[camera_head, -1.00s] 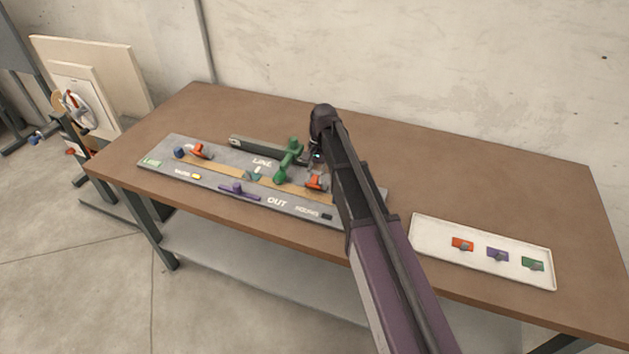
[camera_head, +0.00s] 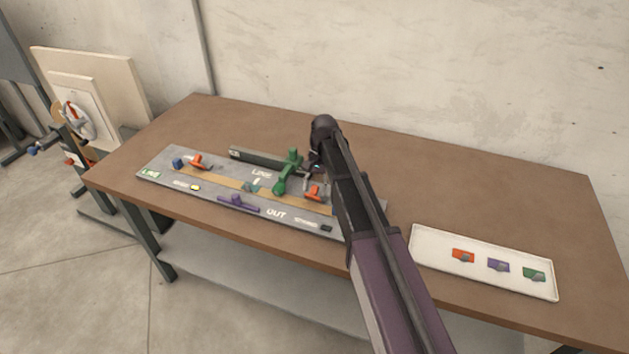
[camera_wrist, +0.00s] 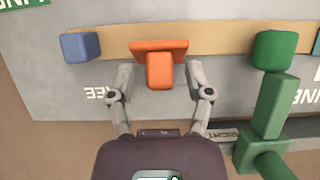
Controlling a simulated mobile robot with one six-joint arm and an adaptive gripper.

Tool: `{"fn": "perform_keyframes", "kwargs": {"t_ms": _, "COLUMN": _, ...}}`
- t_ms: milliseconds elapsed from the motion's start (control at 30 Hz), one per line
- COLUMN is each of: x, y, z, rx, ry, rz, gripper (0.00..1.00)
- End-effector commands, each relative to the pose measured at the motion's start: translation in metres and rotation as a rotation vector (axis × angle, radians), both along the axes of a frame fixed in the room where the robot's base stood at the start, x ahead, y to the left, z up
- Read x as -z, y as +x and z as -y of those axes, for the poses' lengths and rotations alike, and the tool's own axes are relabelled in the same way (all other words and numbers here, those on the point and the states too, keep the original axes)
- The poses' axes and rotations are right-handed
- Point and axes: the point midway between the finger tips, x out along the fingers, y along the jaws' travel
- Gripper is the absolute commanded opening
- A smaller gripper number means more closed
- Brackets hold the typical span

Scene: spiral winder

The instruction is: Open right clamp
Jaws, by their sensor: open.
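The right clamp (camera_head: 313,193) is an orange piece with a wide bar and a short lever, on the tan strip of the grey board (camera_head: 160,178). In the wrist view the clamp (camera_wrist: 159,68) lies between the fingers of my gripper (camera_wrist: 159,78), with its lever pointing toward the palm. The fingers are open, one on each side of the lever, with gaps visible. In the head view my arm covers the board's right end and much of my gripper (camera_head: 312,176).
A green crank (camera_head: 288,172) stands close beside the clamp, and shows near the right finger in the wrist view. A blue block (camera_wrist: 80,47) sits on the other side. The left orange clamp (camera_head: 197,161), a purple handle (camera_head: 238,203) and a white tray (camera_head: 420,259) are farther off.

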Motion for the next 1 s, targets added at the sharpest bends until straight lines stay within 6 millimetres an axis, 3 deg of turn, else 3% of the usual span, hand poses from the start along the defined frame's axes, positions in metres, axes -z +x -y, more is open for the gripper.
{"fn": "perform_keyframes", "kwargs": {"t_ms": 367, "x": -0.002, "y": -0.008, "z": -0.002, "rx": 0.0, "ry": -0.037, "rz": 0.101, "gripper": 0.66}}
{"fn": "perform_keyframes", "kwargs": {"t_ms": 867, "x": 0.001, "y": -0.023, "z": -0.007, "rx": -0.002, "ry": -0.144, "rz": 0.4, "gripper": 0.66}}
{"fn": "perform_keyframes", "kwargs": {"t_ms": 1000, "x": -0.015, "y": -0.018, "z": -0.007, "rx": 0.0, "ry": -0.142, "rz": 0.391, "gripper": 0.66}}
